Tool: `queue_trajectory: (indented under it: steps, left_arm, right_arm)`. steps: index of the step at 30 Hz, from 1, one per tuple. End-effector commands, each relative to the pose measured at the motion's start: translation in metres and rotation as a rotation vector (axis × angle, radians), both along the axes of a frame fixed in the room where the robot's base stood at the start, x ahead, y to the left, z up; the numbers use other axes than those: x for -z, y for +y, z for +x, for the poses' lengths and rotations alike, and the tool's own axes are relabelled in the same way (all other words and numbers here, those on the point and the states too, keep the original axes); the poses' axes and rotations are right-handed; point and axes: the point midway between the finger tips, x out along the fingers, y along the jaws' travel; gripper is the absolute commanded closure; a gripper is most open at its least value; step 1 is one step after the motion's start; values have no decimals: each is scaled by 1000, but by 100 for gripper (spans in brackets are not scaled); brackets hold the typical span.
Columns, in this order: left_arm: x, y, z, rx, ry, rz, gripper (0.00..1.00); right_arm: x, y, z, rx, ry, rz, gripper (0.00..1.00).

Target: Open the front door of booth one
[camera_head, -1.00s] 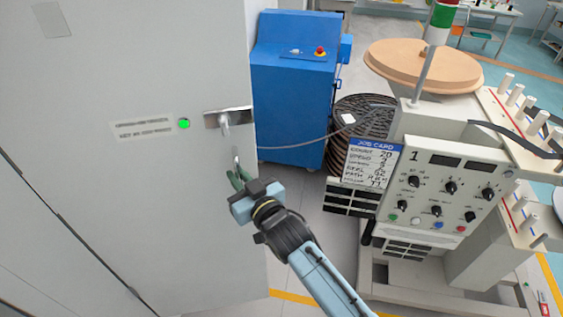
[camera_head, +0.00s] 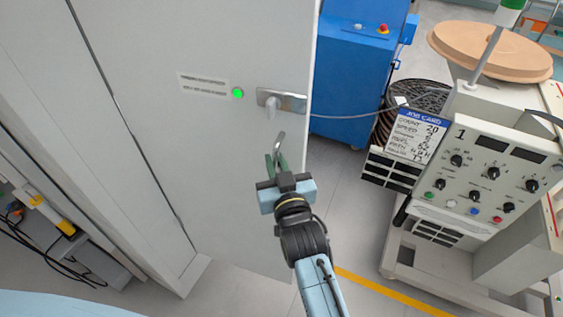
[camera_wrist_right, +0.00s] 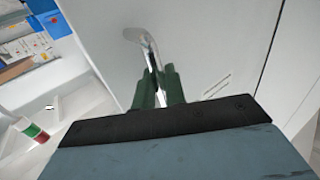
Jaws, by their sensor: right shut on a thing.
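A pale grey door panel (camera_head: 225,165) fills the centre left of the head view. It has a green light (camera_head: 237,92) beside a label and a silver handle plate (camera_head: 294,101) near its right edge. My right gripper (camera_head: 277,163) is just below the plate, its green fingers shut on the silver door handle (camera_head: 280,142). The right wrist view also shows the fingers (camera_wrist_right: 157,88) closed around the bright handle (camera_wrist_right: 144,42). A dark seam runs down the panel's left side; I cannot tell how far the door stands open. My left gripper is out of view.
A blue cabinet (camera_head: 358,75) stands behind the door's right edge. The rewind machine with a control panel marked 1 (camera_head: 485,165) and a job card (camera_head: 415,136) stands at right. Bare floor (camera_head: 365,235) lies between. Cables and a yellow cylinder (camera_head: 52,215) show at far left.

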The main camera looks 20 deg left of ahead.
Motion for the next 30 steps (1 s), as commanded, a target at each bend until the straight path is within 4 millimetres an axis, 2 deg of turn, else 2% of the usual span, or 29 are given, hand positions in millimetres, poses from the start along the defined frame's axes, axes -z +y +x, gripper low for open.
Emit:
queue_trajectory:
  steps: [7, 8, 12, 23, 26, 30]
  left_arm:
    - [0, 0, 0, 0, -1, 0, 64]
    - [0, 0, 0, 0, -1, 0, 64]
    - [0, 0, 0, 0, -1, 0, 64]
    - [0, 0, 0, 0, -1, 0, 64]
    - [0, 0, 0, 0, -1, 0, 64]
    - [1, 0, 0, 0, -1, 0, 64]
  right_arm:
    - [-1, 0, 0, 0, 0, 1, 100]
    - [-1, 0, 0, 0, 0, 1, 86]
    - [-1, 0, 0, 0, 0, 1, 68]
    - [0, -3, -3, 0, 0, 0, 68]
    - [1, -8, -11, 1, -1, -1, 68]
    - [2, -21, -33, 0, 1, -2, 68]
